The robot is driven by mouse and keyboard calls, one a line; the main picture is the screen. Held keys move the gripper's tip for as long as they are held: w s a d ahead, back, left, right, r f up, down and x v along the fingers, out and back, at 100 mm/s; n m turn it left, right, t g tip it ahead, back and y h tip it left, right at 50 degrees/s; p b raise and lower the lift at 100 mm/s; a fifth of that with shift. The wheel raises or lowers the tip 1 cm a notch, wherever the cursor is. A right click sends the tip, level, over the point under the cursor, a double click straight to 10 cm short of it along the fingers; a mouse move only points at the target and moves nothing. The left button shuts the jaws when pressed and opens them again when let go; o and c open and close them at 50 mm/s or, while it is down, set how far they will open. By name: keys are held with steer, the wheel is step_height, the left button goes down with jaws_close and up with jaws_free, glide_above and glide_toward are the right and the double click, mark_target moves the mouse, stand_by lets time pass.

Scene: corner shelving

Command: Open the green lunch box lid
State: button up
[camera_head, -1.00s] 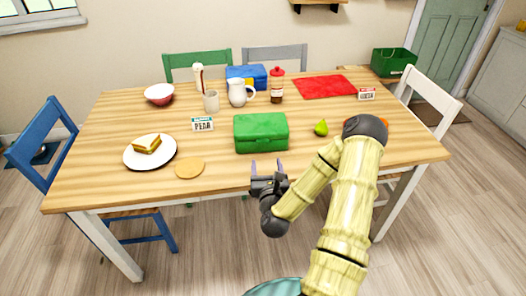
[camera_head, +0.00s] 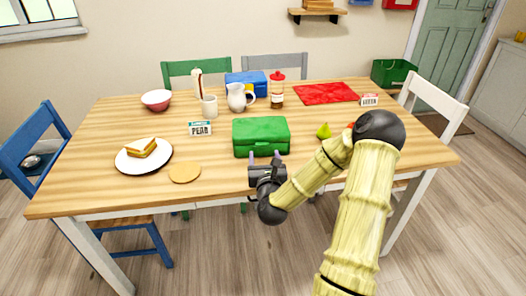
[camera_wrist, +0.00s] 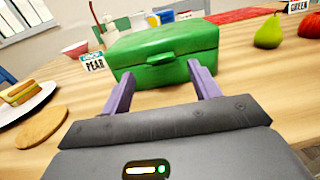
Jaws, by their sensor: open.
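The green lunch box (camera_head: 261,137) stands shut near the front middle of the wooden table. In the wrist view the lunch box (camera_wrist: 165,50) is straight ahead, with its front latch (camera_wrist: 160,59) facing me. My gripper (camera_head: 266,156) is at the table's front side, just before the box. In the wrist view my gripper (camera_wrist: 163,85) has its two purple fingers apart, with nothing between them. The fingertips seem close to the box's front; I cannot tell if they touch it.
A plate with a sandwich (camera_head: 141,148) and a round tan disc (camera_head: 185,172) lie to the left. A PEAR card (camera_head: 200,128) stands left of the box. A green pear (camera_head: 323,131) is to its right, by my arm. A pitcher (camera_head: 238,97) and blue box (camera_head: 246,85) stand behind.

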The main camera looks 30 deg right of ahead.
mark_target(262, 143)
steer(key=x, duration=0.5)
steer(key=shift+s, duration=0.1)
jaws_close()
steer(key=shift+a, duration=0.1)
steer(key=shift+r, duration=0.15)
